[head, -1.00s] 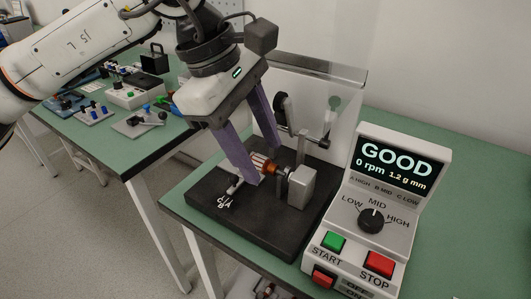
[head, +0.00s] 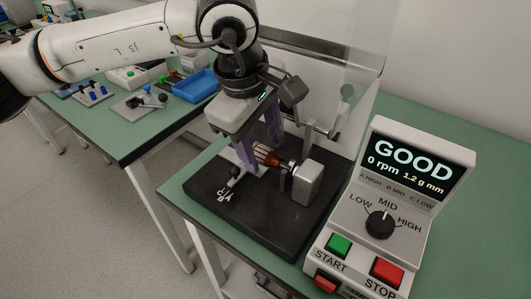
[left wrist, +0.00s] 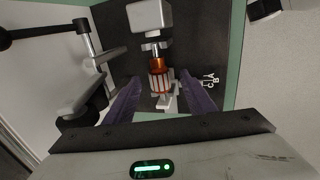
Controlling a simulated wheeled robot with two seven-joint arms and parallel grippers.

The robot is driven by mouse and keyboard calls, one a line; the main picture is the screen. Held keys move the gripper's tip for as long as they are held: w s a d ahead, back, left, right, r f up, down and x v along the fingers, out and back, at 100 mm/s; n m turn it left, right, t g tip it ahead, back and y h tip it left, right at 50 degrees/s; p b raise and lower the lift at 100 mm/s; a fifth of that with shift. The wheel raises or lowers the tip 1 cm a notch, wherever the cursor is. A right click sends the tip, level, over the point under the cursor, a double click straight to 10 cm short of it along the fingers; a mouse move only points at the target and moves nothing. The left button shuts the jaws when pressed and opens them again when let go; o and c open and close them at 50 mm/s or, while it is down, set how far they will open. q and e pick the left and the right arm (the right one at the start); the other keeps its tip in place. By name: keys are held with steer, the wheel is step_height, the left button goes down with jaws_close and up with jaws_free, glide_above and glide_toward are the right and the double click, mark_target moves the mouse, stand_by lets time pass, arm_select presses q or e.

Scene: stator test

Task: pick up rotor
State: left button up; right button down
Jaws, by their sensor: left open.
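The rotor (head: 268,156), with an orange-copper winding and a pale striped core, lies horizontally in the test stand on a black base plate (head: 270,222). It also shows in the left wrist view (left wrist: 159,66), between the fingers. My left gripper (head: 257,149) points down over the rotor, with its purple fingers open on either side of it. In the left wrist view both fingers (left wrist: 160,80) stand apart from the rotor, with gaps on both sides. The gripper partly hides the rotor in the head view. My right gripper is not in view.
A grey block (head: 307,182) stands at the rotor's right end, with a clear shield (head: 335,75) behind. The control box (head: 385,215) reads GOOD, 0 rpm, 1.2 g mm. Another table at left holds a blue tray (head: 195,86) and small fixtures.

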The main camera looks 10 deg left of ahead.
arm_select(q)
steer(key=shift+x, duration=0.9)
jaws_close()
steer(key=shift+r, duration=0.15)
steer(key=shift+w+r, duration=0.1)
steer(key=shift+r, duration=0.5)
steer(key=shift+w+v, duration=0.25)
steer(key=shift+v, duration=0.9)
steer(key=s+a+b, duration=0.1)
steer(key=s+a, duration=0.2)
steer(key=s, duration=0.5)
steer(key=s+a+b, duration=0.2)
steer(key=s+a, duration=0.1)
steer(key=s, duration=0.5)
steer(key=shift+s+a, duration=0.35)
steer(key=shift+s, duration=0.05)
steer(key=shift+f, duration=0.1)
